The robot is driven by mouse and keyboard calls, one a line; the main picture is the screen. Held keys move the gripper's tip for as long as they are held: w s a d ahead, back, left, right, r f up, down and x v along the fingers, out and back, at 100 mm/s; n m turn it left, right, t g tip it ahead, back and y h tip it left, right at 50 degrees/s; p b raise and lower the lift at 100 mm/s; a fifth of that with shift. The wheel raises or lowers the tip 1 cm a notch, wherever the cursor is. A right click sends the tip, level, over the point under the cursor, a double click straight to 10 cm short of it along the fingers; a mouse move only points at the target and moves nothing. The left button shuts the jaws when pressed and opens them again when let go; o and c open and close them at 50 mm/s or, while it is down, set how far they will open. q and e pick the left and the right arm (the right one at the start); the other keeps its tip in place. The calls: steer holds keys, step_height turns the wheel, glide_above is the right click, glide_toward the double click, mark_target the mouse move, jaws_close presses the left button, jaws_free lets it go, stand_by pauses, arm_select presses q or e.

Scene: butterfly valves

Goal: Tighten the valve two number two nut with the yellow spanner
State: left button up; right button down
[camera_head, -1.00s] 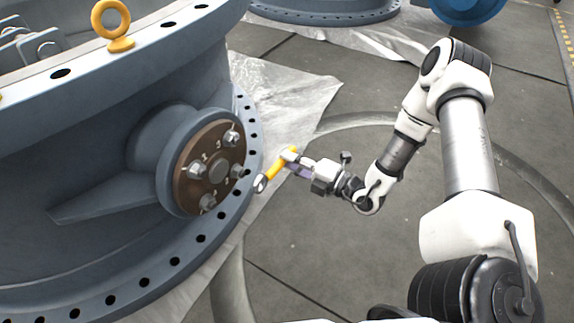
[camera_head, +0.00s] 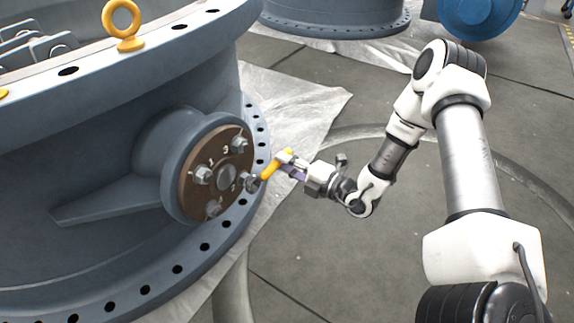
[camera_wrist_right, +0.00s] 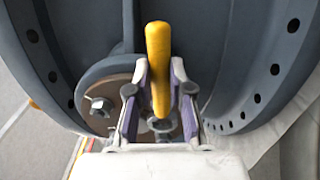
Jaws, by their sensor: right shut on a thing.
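The valve (camera_head: 120,140) is a large blue-grey body at the left with a round brown plate (camera_head: 222,205) on its side. Several silver nuts and small numbers show on the plate. My right gripper (camera_head: 290,165) is shut on the yellow spanner (camera_head: 274,166). The spanner's silver head (camera_head: 252,184) overlaps the plate's right edge, over the nut by the number 2; I cannot tell whether it is seated around the nut. In the right wrist view, the yellow handle (camera_wrist_right: 159,55) stands between the fingers, and another nut (camera_wrist_right: 100,106) shows left. My left gripper is not in view.
The valve's lower flange (camera_head: 190,258), with several bolt holes, runs below the plate. A yellow lifting eye (camera_head: 122,22) stands on the upper rim. Another grey valve and a blue disc (camera_head: 482,15) are behind.

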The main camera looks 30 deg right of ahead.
arm_select(q)
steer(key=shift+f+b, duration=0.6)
steer(key=shift+b, duration=0.05)
arm_select(e)
steer(key=shift+w+a, duration=0.25)
steer(key=shift+w, duration=0.4)
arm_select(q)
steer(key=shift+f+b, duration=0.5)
arm_select(e)
steer(key=shift+w+a+f, duration=0.1)
steer(key=shift+w+a, duration=0.05)
steer(key=shift+w, duration=0.35)
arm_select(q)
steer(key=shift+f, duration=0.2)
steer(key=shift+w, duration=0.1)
